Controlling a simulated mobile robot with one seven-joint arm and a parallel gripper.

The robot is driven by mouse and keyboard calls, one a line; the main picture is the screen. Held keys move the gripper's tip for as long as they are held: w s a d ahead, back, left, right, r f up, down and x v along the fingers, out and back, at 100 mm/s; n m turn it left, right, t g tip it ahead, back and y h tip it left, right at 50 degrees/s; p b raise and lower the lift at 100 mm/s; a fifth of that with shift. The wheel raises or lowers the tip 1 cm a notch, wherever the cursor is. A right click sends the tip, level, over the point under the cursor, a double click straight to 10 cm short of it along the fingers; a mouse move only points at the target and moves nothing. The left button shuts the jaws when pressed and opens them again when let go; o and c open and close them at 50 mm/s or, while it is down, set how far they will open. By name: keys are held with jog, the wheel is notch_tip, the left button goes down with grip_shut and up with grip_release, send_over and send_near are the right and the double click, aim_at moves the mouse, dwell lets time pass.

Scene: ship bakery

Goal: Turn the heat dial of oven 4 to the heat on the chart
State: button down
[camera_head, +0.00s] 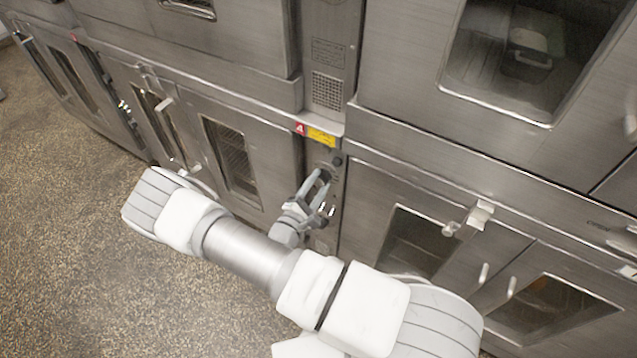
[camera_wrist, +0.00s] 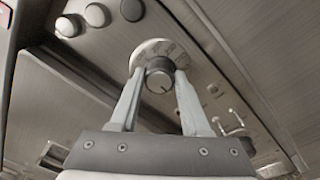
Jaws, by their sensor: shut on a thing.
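The heat dial (camera_wrist: 160,78) is a round grey knob in front of a pale scale plate (camera_wrist: 152,48) in the wrist view. A short dark line on its face points toward the bottom of the picture. The figures on the plate are too small to read. My gripper (camera_wrist: 159,75) has one finger on each side of the dial and is shut on it. In the head view my gripper (camera_head: 321,178) reaches the narrow control panel (camera_head: 325,238) between two ovens and hides much of the dial. No heat chart can be made out.
A red tag (camera_head: 300,128), its sign hard to read, and a yellow label (camera_head: 321,137) sit above the panel. Several round knobs (camera_wrist: 97,14) and metal toggle switches (camera_wrist: 235,122) flank the dial. Oven doors with handles (camera_head: 480,213) stand on both sides. Speckled floor (camera_head: 70,250) is clear at left.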

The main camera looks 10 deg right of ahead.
jog(key=shift+m, duration=0.3)
jog(key=shift+c, duration=1.8)
grip_release()
jog(key=shift+s+a, duration=0.1)
jog(key=v, duration=1.7)
jog(key=shift+p, duration=0.45)
